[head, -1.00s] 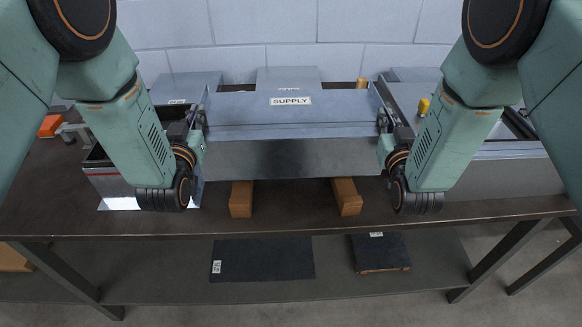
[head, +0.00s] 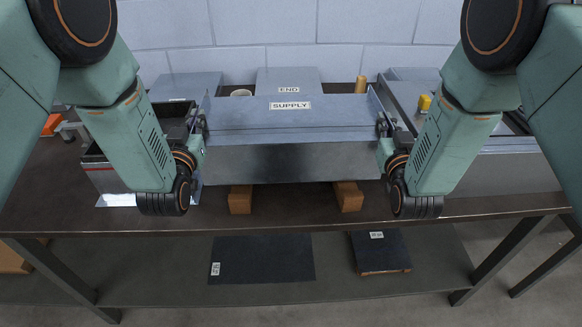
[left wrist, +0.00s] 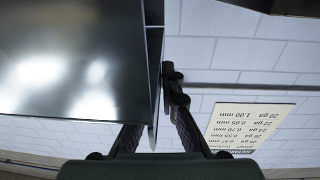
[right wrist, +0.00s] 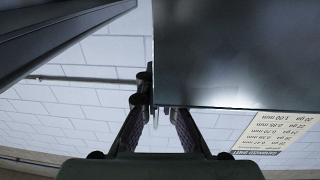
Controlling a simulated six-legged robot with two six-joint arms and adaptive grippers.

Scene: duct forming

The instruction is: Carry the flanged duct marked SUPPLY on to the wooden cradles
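The grey sheet-metal duct marked SUPPLY (head: 290,160) lies level across the middle of the head view, over two wooden cradles (head: 240,200) (head: 348,197). Only the cradles' front ends show below it; I cannot tell whether it touches them. My left gripper (head: 203,130) is shut on the flange at the duct's left end. My right gripper (head: 383,127) is shut on the flange at its right end. The left wrist view shows the duct (left wrist: 75,75) with its end flange at the fingertips (left wrist: 168,90). The right wrist view shows the same at the other end (right wrist: 235,55).
A grey piece labelled END (head: 288,76) stands behind the duct. An open grey trough (head: 520,175) is on the right, an open dark box (head: 97,170) on the left. The dark table's front strip (head: 295,215) is clear. Dark sheets (head: 262,258) lie on the lower shelf.

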